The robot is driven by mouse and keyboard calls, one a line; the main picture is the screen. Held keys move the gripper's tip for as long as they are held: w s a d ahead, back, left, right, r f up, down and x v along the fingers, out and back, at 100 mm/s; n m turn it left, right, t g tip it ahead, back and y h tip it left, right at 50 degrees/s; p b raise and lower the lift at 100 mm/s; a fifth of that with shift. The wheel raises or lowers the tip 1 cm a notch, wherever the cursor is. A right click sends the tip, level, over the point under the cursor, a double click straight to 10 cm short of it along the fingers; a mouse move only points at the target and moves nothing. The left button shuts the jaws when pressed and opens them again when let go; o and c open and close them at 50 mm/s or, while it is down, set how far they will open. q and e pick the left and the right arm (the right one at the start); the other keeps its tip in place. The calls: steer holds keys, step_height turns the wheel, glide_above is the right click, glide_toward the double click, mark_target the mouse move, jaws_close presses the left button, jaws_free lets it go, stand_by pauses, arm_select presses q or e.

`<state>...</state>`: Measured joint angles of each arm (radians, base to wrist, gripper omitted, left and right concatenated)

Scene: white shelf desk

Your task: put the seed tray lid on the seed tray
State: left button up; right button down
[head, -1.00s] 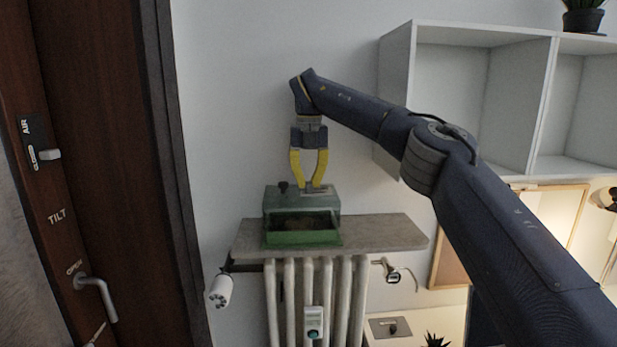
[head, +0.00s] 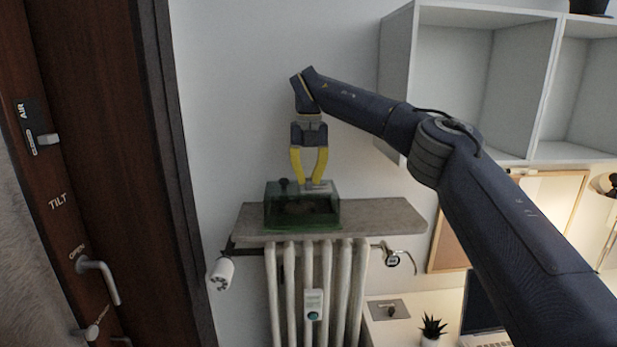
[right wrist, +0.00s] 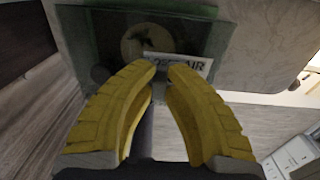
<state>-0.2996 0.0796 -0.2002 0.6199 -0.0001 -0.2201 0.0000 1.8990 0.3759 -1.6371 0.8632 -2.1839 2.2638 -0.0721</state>
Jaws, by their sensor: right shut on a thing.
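The seed tray (head: 300,222) is a green box on the shelf above the radiator. The translucent green seed tray lid (head: 275,196), with a dark knob at its left, sits over the tray; the two overlap in the head view and I cannot tell whether the lid is fully seated. My right gripper (head: 314,183), with yellow fingers, points down and is shut on the lid. In the right wrist view, the fingertips (right wrist: 162,68) meet at the lid's near edge (right wrist: 90,50), beside a white label (right wrist: 180,66). A round thing shows dimly through the lid. My left gripper is out of view.
The stone shelf (head: 385,218) has free room right of the tray. Below is a white radiator (head: 315,270) with a valve. A wall stands behind, white cubbies (head: 480,70) at upper right, a brown door (head: 100,150) at left.

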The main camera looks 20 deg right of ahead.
steer(key=c, duration=1.4)
jaws_free()
steer(key=shift+r, duration=0.1)
steer(key=shift+r, duration=5.9)
